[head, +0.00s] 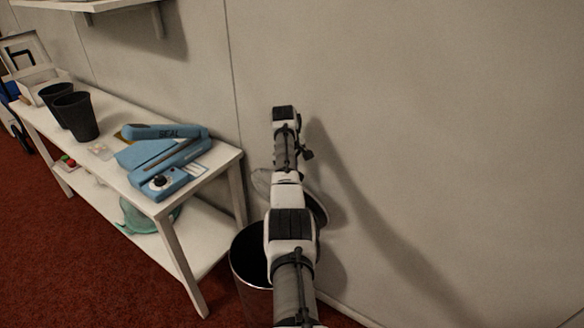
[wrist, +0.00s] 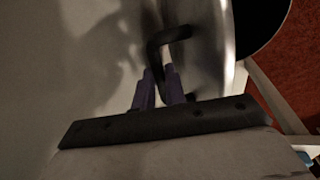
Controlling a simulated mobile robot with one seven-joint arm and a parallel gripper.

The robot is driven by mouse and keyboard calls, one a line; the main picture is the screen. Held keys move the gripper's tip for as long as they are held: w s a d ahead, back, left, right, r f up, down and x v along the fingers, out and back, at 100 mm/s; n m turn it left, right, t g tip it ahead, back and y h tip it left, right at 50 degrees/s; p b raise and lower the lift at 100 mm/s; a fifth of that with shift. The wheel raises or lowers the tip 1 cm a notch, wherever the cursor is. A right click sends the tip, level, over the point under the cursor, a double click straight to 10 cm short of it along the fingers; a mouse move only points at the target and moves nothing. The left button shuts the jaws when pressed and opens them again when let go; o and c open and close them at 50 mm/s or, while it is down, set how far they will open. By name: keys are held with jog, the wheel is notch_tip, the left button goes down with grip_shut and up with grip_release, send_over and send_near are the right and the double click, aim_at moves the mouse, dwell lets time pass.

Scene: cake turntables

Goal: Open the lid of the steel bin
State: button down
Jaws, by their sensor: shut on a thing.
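The steel bin (head: 245,262) stands on the floor by the wall, to the right of the white shelf unit, partly behind my arm. Its dark opening shows at the left of my arm. The lid (head: 264,184) is tilted up at the back of the bin, near the wall, and my arm covers much of it. In the wrist view the lid (wrist: 212,60) is a grey metal disc with a black bent handle (wrist: 165,42). My gripper (wrist: 163,74) has purple fingers shut on this handle. The fingers are hidden in the head view.
The white shelf unit (head: 228,160) close on the left holds a blue sealer (head: 160,160) and black cups (head: 76,116). The wall (head: 420,130) stands right behind the bin and lid. Red carpet (head: 90,260) is clear at front left.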

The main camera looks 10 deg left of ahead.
jog(key=shift+d+f, duration=0.2)
jog(key=shift+f, duration=0.4)
jog(key=shift+s, duration=0.1)
jog(key=c, duration=1.9)
grip_release()
jog(key=o, duration=0.4)
jog(key=shift+w+f, duration=0.15)
jog(key=shift+w, duration=0.05)
jog(key=shift+o, duration=0.2)
jog(key=shift+a+r, duration=0.2)
jog(key=shift+r, duration=0.65)
jog(key=d+b+v, duration=0.1)
jog(key=b+v, duration=0.2)
jog(key=v, duration=0.9)
jog(key=shift+s+a+r, duration=0.15)
jog(key=shift+a+r, duration=0.2)
jog(key=shift+a, duration=0.1)
